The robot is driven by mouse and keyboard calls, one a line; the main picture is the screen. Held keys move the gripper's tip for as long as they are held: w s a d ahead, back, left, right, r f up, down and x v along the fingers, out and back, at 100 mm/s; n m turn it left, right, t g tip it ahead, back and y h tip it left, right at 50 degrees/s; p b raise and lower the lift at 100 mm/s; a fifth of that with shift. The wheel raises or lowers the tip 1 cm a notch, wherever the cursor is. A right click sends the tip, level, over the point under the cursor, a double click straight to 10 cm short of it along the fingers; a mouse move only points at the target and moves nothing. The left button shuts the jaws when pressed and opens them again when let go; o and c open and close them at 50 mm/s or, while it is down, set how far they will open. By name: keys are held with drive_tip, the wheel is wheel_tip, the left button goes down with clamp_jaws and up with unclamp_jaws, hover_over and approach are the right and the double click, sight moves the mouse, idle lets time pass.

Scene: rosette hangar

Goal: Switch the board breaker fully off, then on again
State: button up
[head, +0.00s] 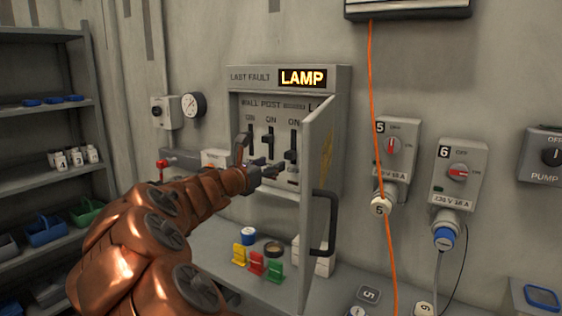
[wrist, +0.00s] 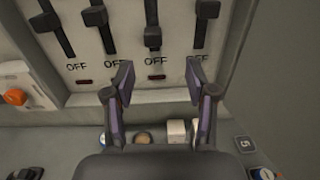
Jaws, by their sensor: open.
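The grey breaker board (head: 290,78) is on the wall, with its door (head: 318,150) swung open to the right. Its display reads LAST FAULT LAMP. Several black levers stand in slots. In the wrist view the third lever (wrist: 152,37) sits lower than the second (wrist: 97,17) and fourth (wrist: 207,10), but above its OFF mark. I cannot read which lever is labelled board. My gripper (head: 265,172) is open and empty before the lower part of the board. In the wrist view my gripper (wrist: 160,77) has its fingertips apart, below the third lever, with nothing between them.
The door handle (head: 323,222) juts out right of my gripper. A shelf below holds yellow, red and green clips (head: 256,263) and small round items. An orange cable (head: 371,90) hangs right of the door, near sockets 5 (head: 398,140) and 6 (head: 458,170). A rack (head: 45,110) stands left.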

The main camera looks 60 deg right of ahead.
sight(287, 153)
drive_tip(key=shift+w+d+r, duration=0.1)
drive_tip(key=shift+w+d, duration=0.15)
drive_tip(key=shift+d, duration=1.5)
drive_tip(key=shift+w+d, duration=0.2)
drive_tip(key=shift+d, duration=1.6)
drive_tip(key=shift+w+d+r, duration=0.1)
drive_tip(key=shift+w+d, duration=0.15)
drive_tip(key=shift+d, duration=1.5)
drive_tip(key=shift+c, duration=0.2)
clamp_jaws()
